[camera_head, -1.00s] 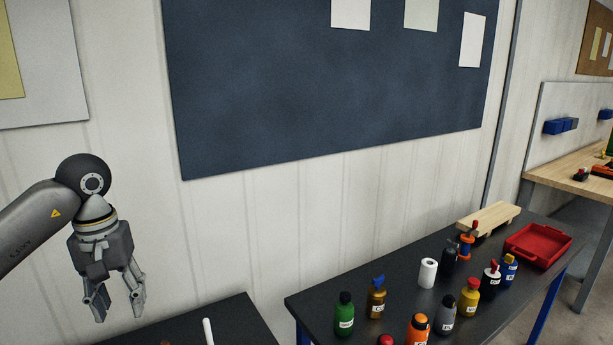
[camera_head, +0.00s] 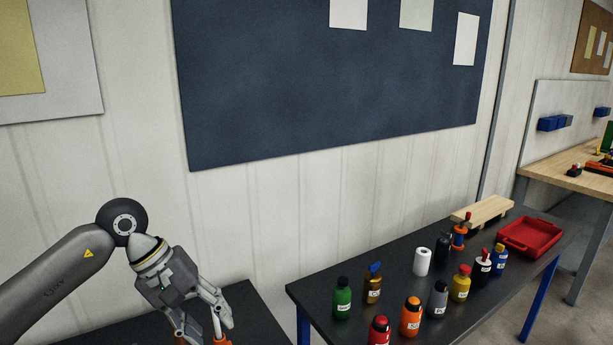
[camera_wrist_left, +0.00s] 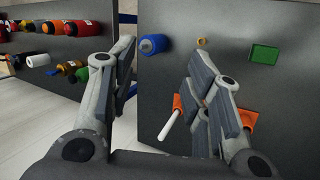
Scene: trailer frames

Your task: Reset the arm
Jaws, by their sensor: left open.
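My left gripper (camera_head: 207,322) is in the lower left of the head view, tilted down and to the right over a dark table (camera_head: 246,306). Its fingers are spread apart with nothing between them. In the left wrist view the gripper (camera_wrist_left: 165,65) shows two separate grey fingers above the dark tabletop. An orange item (camera_wrist_left: 247,117) is partly hidden behind the right finger. A white rod (camera_wrist_left: 170,125) shows beside that finger. My right gripper is not in view.
A blue cylinder (camera_wrist_left: 153,44), a small yellow piece (camera_wrist_left: 201,42) and a green block (camera_wrist_left: 264,54) lie on the near table. A second dark table (camera_head: 325,292) holds several bottles, a white roll (camera_head: 422,262) and a red tray (camera_head: 530,238). A gap separates the tables.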

